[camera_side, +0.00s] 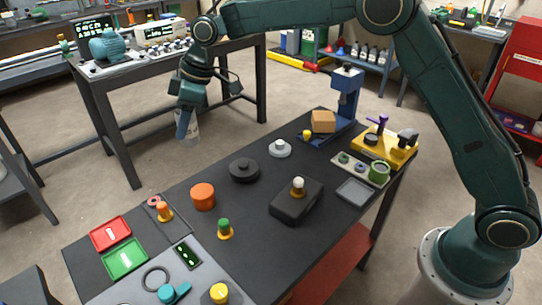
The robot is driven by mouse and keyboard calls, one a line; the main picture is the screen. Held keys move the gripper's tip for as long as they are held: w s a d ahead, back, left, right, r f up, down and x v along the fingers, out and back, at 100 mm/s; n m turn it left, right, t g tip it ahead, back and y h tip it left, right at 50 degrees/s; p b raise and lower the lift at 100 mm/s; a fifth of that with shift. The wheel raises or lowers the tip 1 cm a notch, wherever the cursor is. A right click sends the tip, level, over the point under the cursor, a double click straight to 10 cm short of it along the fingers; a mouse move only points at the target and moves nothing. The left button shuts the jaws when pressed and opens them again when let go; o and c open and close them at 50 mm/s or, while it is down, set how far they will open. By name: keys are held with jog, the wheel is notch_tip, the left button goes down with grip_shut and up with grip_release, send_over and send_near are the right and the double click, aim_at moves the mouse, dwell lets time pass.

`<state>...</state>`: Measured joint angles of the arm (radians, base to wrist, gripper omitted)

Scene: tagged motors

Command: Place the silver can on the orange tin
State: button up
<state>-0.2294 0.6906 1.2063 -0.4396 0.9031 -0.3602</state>
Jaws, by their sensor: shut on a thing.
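The silver can (193,134) is held in my gripper (187,122), raised in the air left of the table's back edge in the picture. A blue finger covers part of the can, and it looks roughly upright. My gripper is shut on it. The orange tin (202,197) stands upright on the dark table, below my gripper and slightly to its right in the picture.
A black round part (244,171) and a grey knobbed disc (280,149) are right of the tin. An orange-topped peg (164,212) and a green-topped peg (224,230) stand close by. A dark box (297,201) and a blue press (345,95) are farther right.

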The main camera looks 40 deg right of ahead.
notch_tip(320, 180, down, 16)
jog(key=shift+r, duration=0.1)
dwell(0.8)
jog(key=shift+f, duration=0.2)
jog(key=o, duration=1)
jog(key=shift+v, duration=0.85)
jog(key=v, duration=1)
jog(key=shift+r, duration=0.35)
